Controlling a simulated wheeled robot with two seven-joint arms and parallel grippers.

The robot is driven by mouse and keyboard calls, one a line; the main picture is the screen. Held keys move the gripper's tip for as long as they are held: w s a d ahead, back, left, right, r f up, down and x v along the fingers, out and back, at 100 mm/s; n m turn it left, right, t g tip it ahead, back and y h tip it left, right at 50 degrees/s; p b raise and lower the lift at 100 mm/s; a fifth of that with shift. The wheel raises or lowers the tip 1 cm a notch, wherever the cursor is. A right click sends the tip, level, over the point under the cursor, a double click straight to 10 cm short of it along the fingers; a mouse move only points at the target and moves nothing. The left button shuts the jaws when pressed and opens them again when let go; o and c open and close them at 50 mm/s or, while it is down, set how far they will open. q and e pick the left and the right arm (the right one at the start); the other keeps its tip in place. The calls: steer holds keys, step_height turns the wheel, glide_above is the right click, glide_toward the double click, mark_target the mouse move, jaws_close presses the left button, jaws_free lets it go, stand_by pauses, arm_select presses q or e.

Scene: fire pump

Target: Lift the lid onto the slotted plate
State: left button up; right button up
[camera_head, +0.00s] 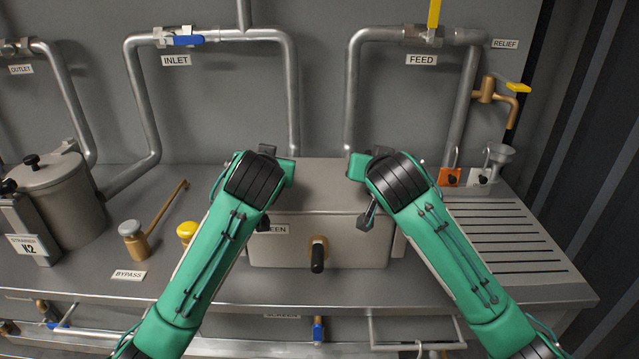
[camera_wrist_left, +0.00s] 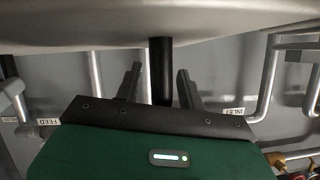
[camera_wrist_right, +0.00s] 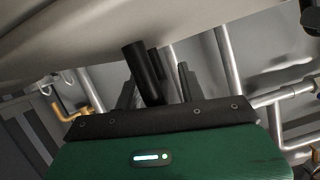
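The lid (camera_head: 326,186) is a flat grey cover on the metal screen box (camera_head: 345,245) at the middle of the bench. It appears seated on the box. My left gripper (camera_head: 271,186) is at the lid's left side and my right gripper (camera_head: 371,184) at its right side. In the left wrist view, a black handle post (camera_wrist_left: 161,68) stands between the open fingers with gaps beside it. In the right wrist view, another black post (camera_wrist_right: 143,72) stands tilted between the open fingers. The slotted plate (camera_head: 505,240) lies bare at the bench's right end. The handles are hidden in the head view.
A brass tap with a black grip (camera_head: 318,257) juts from the box front. A strainer pot (camera_head: 60,195) and bypass lever (camera_head: 150,225) stand left. An orange padlock (camera_head: 450,177) and a small funnel (camera_head: 499,155) stand behind the plate. Pipes run along the back wall.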

arm_select(q)
jaws_close()
arm_select(e)
jaws_close()
arm_select(q)
steer(key=shift+r, duration=0.1)
arm_select(e)
steer(key=shift+w+d+r, duration=0.1)
stand_by(0.9)
